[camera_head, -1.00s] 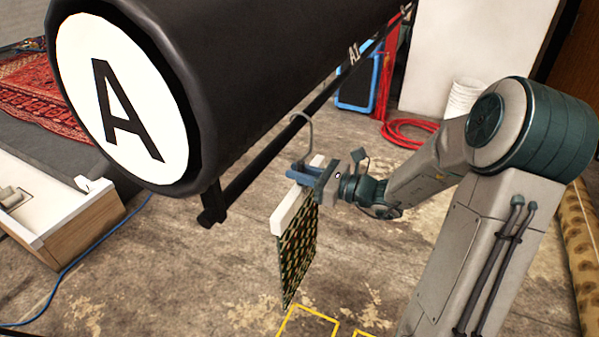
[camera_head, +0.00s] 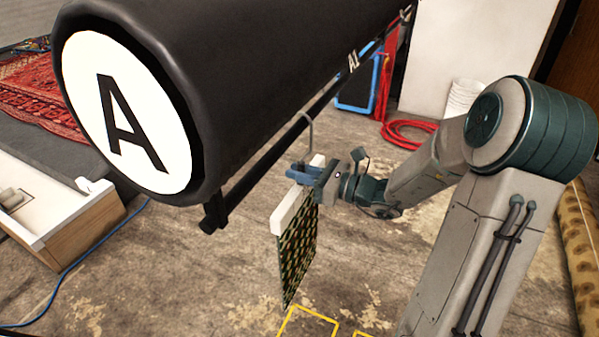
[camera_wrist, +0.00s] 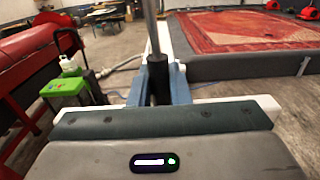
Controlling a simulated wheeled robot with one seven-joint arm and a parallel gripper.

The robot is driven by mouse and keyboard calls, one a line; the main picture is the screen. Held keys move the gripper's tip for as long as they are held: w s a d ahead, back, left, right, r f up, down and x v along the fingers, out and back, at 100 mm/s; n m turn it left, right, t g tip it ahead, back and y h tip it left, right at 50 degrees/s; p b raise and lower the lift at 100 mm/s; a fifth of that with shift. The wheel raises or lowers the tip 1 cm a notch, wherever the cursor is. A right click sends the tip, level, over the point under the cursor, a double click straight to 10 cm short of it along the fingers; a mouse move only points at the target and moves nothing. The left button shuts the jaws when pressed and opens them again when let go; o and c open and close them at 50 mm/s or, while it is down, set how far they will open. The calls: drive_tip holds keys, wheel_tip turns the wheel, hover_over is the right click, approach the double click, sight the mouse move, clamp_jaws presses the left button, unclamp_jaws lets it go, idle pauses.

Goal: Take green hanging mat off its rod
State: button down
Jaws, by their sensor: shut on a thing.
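The green patterned mat (camera_head: 298,255) hangs upright from a white bar (camera_head: 290,212) with a grey hook (camera_head: 309,130) above it. My gripper (camera_head: 303,174) is shut on the hook's stem, just above the white bar. In the wrist view the blue-grey fingers (camera_wrist: 157,92) close around the stem's dark sleeve (camera_wrist: 158,72), with the white bar (camera_wrist: 262,104) behind. The black rod (camera_head: 262,163) runs under the big black drum. The hook's top overlaps the rod and drum in the head view; I cannot tell whether it touches the rod.
The black drum (camera_head: 255,80), marked A, fills the upper left, close to the hook. A drawer-like box (camera_head: 95,222) stands at left. A red hose (camera_head: 408,133) lies behind. Yellow floor marks (camera_head: 308,322) are below the mat. The floor around the mat is clear.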

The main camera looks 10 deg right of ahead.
sight(301, 161)
drive_tip(key=shift+r+p, duration=1.25)
drive_tip(key=shift+r, duration=0.35)
drive_tip(key=p+v, duration=0.3)
drive_tip(key=v, duration=1.2)
drive_tip(key=shift+p, duration=0.3)
